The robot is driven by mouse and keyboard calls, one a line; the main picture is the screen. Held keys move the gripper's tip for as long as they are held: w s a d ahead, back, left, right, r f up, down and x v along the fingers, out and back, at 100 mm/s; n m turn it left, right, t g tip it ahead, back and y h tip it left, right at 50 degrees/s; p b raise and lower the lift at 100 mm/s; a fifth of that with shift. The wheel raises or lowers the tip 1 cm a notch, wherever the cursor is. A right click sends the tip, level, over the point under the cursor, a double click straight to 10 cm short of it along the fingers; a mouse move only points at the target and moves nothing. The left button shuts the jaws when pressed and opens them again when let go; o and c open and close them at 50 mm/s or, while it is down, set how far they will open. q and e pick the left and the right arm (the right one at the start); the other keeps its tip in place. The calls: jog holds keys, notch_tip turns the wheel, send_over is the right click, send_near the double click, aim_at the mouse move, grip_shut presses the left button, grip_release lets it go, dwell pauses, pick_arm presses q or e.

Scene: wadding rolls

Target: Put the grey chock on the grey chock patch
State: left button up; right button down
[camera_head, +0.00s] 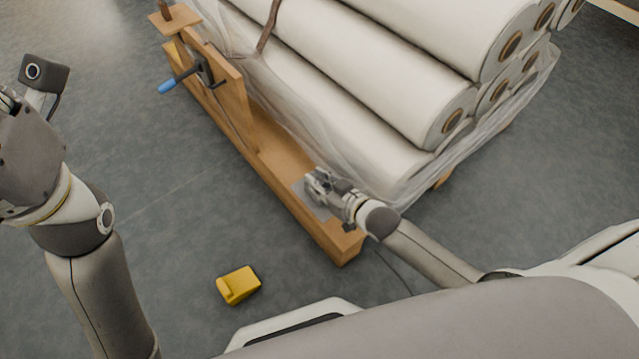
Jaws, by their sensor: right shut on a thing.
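The grey chock patch (317,210) is a pale grey square on the wooden beam, near its front end. My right gripper (314,185) is over the far side of this patch, shut on a small grey thing that I take for the grey chock. The chock is mostly hidden by the fingers and hard to tell from them. I cannot tell whether it touches the patch. My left gripper (8,102) is only partly in view at the left edge, and its fingers are cut off by the frame.
A yellow chock (238,285) lies on the grey floor in front of the beam (283,150). White wadding rolls (350,110) under clear film are stacked just behind the beam. A blue-handled clamp (190,78) juts out at the beam's far end. The floor at left centre is clear.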

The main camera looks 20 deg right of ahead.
jog(key=shift+r, duration=0.1)
jog(key=c, duration=1.4)
grip_release()
jog(key=shift+o, duration=0.2)
